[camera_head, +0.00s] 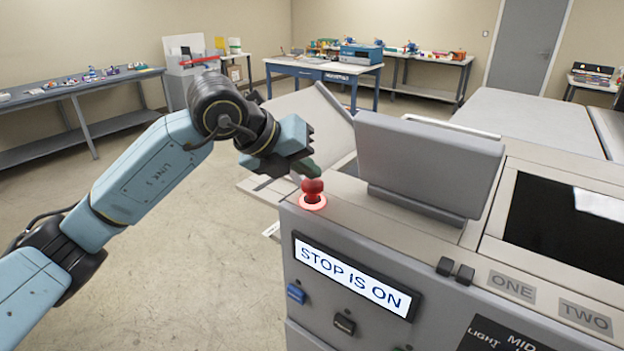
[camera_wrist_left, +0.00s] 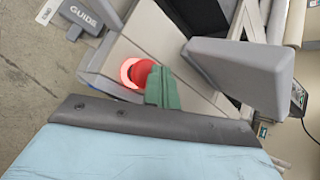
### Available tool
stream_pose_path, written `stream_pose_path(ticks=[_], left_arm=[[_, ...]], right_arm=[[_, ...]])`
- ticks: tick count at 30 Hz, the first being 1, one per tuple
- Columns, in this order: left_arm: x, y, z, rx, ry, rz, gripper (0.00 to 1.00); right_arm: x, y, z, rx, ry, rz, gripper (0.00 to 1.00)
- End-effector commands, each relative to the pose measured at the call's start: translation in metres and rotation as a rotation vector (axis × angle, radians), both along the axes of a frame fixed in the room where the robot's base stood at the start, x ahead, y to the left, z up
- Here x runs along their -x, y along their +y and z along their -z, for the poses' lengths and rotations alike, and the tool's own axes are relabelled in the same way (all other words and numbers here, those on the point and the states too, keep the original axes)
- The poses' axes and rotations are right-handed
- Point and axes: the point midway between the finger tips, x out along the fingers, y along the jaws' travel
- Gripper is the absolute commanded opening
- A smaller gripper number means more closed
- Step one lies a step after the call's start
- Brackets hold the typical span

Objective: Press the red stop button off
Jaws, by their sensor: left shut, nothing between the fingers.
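The red stop button (camera_head: 312,188) is a mushroom knob on the top left corner of the grey machine, with a glowing red ring around its base. The machine's display (camera_head: 352,275) reads "STOP IS ON". My left gripper (camera_head: 312,168) is shut and empty, its green fingertips just above and behind the button in the head view. In the left wrist view the green fingers (camera_wrist_left: 163,90) overlap the right side of the red button (camera_wrist_left: 139,74). I cannot tell whether they touch it. My right gripper is not in view.
A grey raised panel (camera_head: 428,162) stands right of the button on the machine (camera_head: 290,255). Workbenches (camera_head: 85,92) line the walls. The floor at left is clear.

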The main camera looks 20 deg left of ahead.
Motion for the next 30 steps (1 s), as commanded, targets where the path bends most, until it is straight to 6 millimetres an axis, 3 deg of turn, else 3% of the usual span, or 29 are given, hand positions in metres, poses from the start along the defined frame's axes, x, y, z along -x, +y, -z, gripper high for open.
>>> stream_pose_path(ticks=[18,30], left_arm=[[0.000,0.000,0.011,-0.001,0.003,-0.001,0.00],[0.000,0.000,0.009,-0.002,0.005,0.000,0.00]], right_arm=[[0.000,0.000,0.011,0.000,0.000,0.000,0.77],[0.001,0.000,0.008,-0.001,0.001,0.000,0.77]])
